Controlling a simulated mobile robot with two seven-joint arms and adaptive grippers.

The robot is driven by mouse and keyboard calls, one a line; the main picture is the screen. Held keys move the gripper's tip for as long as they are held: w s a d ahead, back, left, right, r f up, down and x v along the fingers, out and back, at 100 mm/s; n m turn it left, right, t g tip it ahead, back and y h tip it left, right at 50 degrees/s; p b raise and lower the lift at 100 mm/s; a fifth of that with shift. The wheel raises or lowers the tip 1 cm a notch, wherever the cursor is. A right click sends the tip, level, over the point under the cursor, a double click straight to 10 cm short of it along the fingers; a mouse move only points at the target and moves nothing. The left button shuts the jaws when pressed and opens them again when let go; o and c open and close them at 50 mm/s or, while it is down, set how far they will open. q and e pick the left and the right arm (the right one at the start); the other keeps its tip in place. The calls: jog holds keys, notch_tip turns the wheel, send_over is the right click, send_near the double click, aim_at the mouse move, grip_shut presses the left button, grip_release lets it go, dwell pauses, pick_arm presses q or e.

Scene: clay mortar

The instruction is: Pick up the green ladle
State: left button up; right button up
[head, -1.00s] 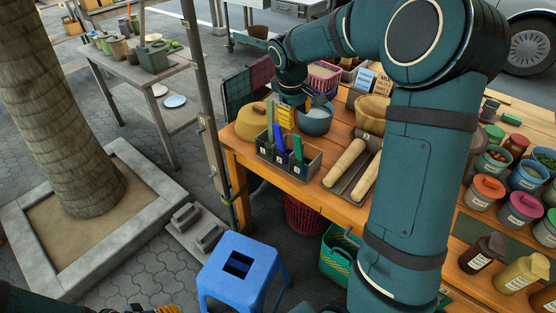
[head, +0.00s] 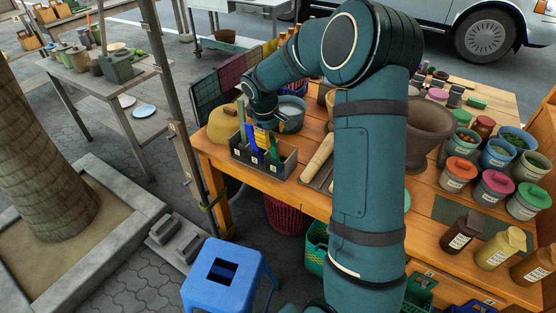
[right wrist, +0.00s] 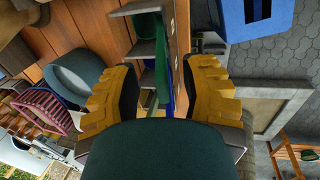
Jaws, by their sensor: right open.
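A grey divided box (head: 250,165) stands at the front left of the wooden table, with upright utensils in it. A green handle (head: 274,152), which looks like the green ladle's, rises from its right part; its lower end is hidden. A blue handle (head: 252,140) stands just left of it. My right gripper (head: 262,138) is open, pointing down at the tops of these handles. In the right wrist view, the yellow fingers (right wrist: 162,90) are apart, with the green handle (right wrist: 151,45) and the blue handle (right wrist: 169,75) in line with the gap. My left gripper is out of view.
A blue-grey bowl (head: 291,115) stands behind the box, close to my right wrist. A tan domed thing (head: 221,125) is left of it, and a wooden rolling pin (head: 317,158) lies right of it. A blue stool (head: 229,275) stands on the floor in front.

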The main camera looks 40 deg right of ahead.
aim_at(271, 148)
jog(key=x, duration=0.3)
jog(key=shift+w+a+f+b, duration=0.1)
jog(key=shift+f+b, duration=0.1)
jog(key=shift+b, duration=0.1)
grip_shut()
